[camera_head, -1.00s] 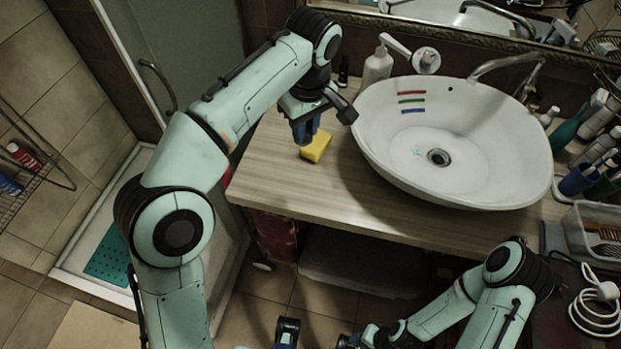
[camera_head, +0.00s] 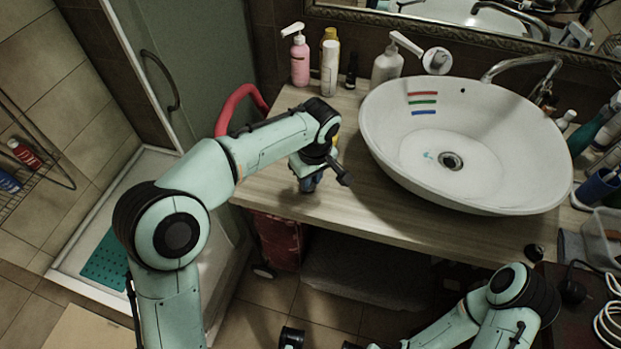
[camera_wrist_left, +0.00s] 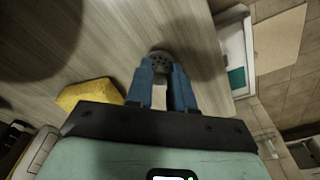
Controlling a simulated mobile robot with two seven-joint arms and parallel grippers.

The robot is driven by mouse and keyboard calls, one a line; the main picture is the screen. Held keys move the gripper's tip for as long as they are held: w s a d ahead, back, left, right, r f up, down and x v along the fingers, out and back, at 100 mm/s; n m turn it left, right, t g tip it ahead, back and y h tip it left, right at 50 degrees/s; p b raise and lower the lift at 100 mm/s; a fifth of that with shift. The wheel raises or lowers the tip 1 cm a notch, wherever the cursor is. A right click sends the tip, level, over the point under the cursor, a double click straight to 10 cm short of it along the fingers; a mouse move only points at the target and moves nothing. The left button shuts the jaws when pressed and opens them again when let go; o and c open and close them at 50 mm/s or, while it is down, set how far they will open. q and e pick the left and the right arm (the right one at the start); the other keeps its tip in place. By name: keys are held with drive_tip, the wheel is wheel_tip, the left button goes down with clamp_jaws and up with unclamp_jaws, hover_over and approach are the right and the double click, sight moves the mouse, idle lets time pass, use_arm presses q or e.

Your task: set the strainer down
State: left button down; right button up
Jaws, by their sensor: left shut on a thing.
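The strainer (camera_wrist_left: 160,58) is a small dark grey disc with holes, seen in the left wrist view between the blue fingertips. My left gripper (camera_wrist_left: 162,72) is shut on it. In the head view my left gripper (camera_head: 308,185) points down over the left front part of the wooden counter (camera_head: 360,212), left of the basin. The strainer is hidden there. It is low over the counter; I cannot tell whether it touches. The basin's drain (camera_head: 451,161) is open to view. My right gripper (camera_head: 290,338) shows only partly at the bottom edge.
A yellow sponge (camera_wrist_left: 90,94) lies on the counter beside my left gripper. The white basin (camera_head: 465,190) stands to the right. Bottles, including a pink one (camera_head: 299,60), stand at the back. The counter's front edge is close.

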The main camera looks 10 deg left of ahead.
use_arm(q)
drive_tip(key=shift+f, duration=0.25)
drive_tip(key=c, duration=1)
unclamp_jaws()
drive_tip(key=r, duration=0.4)
drive_tip(key=r+p, duration=0.1)
drive_tip(key=r, duration=0.3)
drive_tip(key=s+d+r+p, duration=0.1)
drive_tip(key=r, duration=0.3)
drive_tip(key=shift+r, duration=0.1)
